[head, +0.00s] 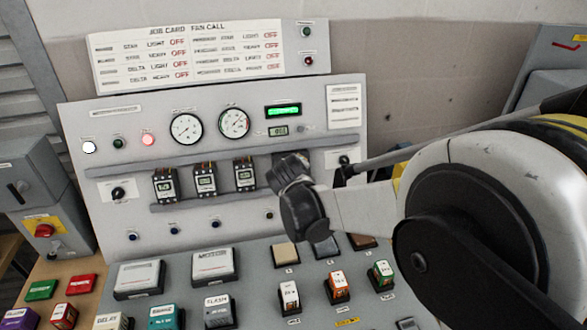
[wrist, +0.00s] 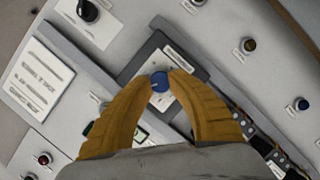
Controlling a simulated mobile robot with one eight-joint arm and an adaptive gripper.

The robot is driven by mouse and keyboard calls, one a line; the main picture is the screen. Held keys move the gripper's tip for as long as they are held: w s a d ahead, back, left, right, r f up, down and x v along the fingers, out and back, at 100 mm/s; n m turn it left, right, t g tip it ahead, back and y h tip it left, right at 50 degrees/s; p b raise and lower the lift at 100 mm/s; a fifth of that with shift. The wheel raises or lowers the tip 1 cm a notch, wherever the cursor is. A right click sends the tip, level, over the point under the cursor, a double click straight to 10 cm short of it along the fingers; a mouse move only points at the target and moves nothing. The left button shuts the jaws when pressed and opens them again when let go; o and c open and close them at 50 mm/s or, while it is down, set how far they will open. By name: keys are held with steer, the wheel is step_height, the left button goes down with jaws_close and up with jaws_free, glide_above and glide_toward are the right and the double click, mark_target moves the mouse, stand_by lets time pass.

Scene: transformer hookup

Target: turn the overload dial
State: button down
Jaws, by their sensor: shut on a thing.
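The overload dial (wrist: 159,83) is a small round blue knob on a dark-framed module (wrist: 190,62) with a pale face. My gripper (wrist: 162,78) has its two yellow-brown fingers closed around the knob, one on each side, in the wrist view. In the head view my gripper (head: 286,166) reaches the panel just right of the row of contactors (head: 205,180). There it hides the dial and most of its module. A small pale mark shows on the knob, but its exact setting is too small to read.
A black rotary knob (head: 345,160) sits on the panel right of my gripper; another (head: 118,191) is at far left. Gauges (head: 234,122) and a green display (head: 283,111) are above. Below, the sloped desk holds several coloured blocks, such as the orange one (head: 338,285).

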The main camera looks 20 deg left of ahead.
steer(key=shift+m+g+y, duration=0.3)
steer(key=shift+m+g, duration=0.1)
steer(key=shift+m, duration=0.5)
steer(key=c, duration=1.1)
jaws_free()
steer(key=shift+c, duration=0.2)
steer(key=shift+r, duration=0.1)
steer(key=v, duration=1.2)
